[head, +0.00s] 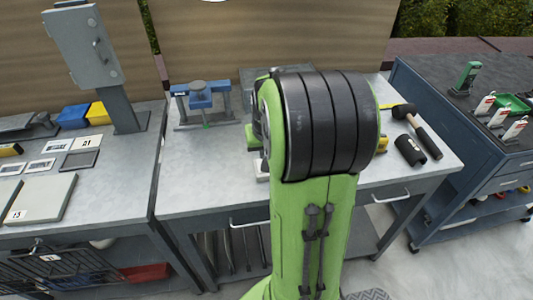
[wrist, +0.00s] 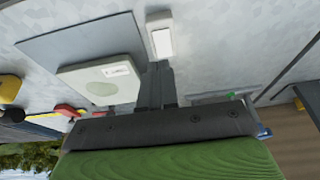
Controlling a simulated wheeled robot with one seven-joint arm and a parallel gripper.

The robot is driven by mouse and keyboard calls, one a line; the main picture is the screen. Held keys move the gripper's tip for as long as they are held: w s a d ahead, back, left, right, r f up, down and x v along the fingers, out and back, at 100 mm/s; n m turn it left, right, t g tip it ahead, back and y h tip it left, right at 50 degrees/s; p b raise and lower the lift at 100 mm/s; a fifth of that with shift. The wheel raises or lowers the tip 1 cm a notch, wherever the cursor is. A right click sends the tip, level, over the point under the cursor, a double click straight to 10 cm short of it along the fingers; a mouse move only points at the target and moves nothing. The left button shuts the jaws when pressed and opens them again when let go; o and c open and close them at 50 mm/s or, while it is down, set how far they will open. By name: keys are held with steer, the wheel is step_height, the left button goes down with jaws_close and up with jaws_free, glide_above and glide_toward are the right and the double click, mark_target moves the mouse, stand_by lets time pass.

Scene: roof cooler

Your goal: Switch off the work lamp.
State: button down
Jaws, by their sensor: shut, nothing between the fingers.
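No work lamp can be made out for certain. In the wrist view a small white block (wrist: 160,36) with a bright, pale rectangular face lies on the grey worktop; it may be a switch or lamp part, and I cannot tell whether it is lit. My gripper (wrist: 158,68) is shut and empty, its dark fingertips just at the near end of this block. Whether they touch it I cannot tell. In the head view my green and black arm hides my gripper and most of the worktop around it; a bit of a white thing (head: 262,172) shows at its left.
In the wrist view a pale labelled box (wrist: 105,78) sits beside the fingers near a flat grey plate (wrist: 75,42). In the head view a blue clamp-like stand (head: 202,92) is left of my arm; a hammer (head: 422,130) and black cylinder (head: 410,150) lie right on the workbench (head: 190,190).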

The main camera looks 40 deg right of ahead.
steer(key=p+v, duration=0.2)
steer(key=v, duration=0.6)
steer(key=shift+r, duration=0.3)
steer(key=w+d+n+y+p, duration=0.2)
steer(key=d+n+y+p, duration=0.2)
steer(key=n, duration=1.4)
steer(key=shift+w+d+r+g+y+p, duration=0.3)
steer(key=shift+d+g+p, duration=0.1)
steer(key=shift+d+p, duration=0.35)
